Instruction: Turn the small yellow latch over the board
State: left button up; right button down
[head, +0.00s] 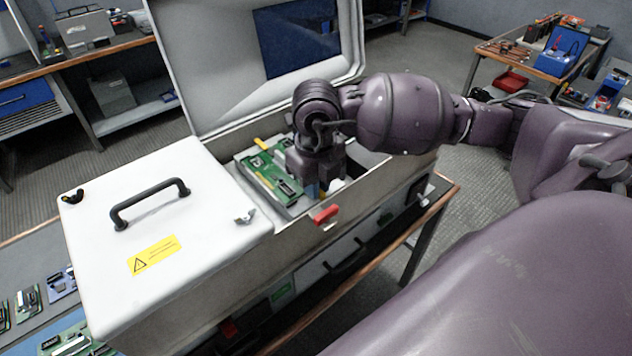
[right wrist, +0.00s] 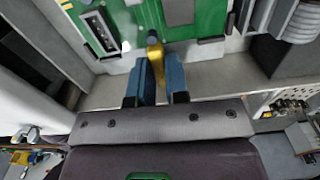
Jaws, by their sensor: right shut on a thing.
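The green board (head: 268,178) lies inside the open-lidded box, partly hidden by my right arm in the head view. It also shows at the top of the right wrist view (right wrist: 203,18). A small yellow latch (right wrist: 156,62) stands at the board's edge, between the blue fingers of my right gripper (right wrist: 160,78), which is shut on it. In the head view my right gripper (head: 314,188) points down into the box beside the board, and the latch it holds is hidden. Another yellow piece (head: 260,144) shows at the board's far edge. My left gripper is out of view.
The box's raised lid (head: 220,85) stands behind my right arm. A closed white cover (head: 150,235) with a black handle (head: 150,203) is at the left. A red catch (head: 326,214) sits on the box's front rim. In the wrist view, grey ribbed parts (right wrist: 300,20) stand right of the board.

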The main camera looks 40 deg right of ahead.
jog(key=c, duration=1.1)
grip_release()
jog(key=shift+c, duration=0.2)
jog(key=shift+r, duration=0.1)
notch_tip(320, 180, up, 11)
jog(key=shift+f, duration=0.25)
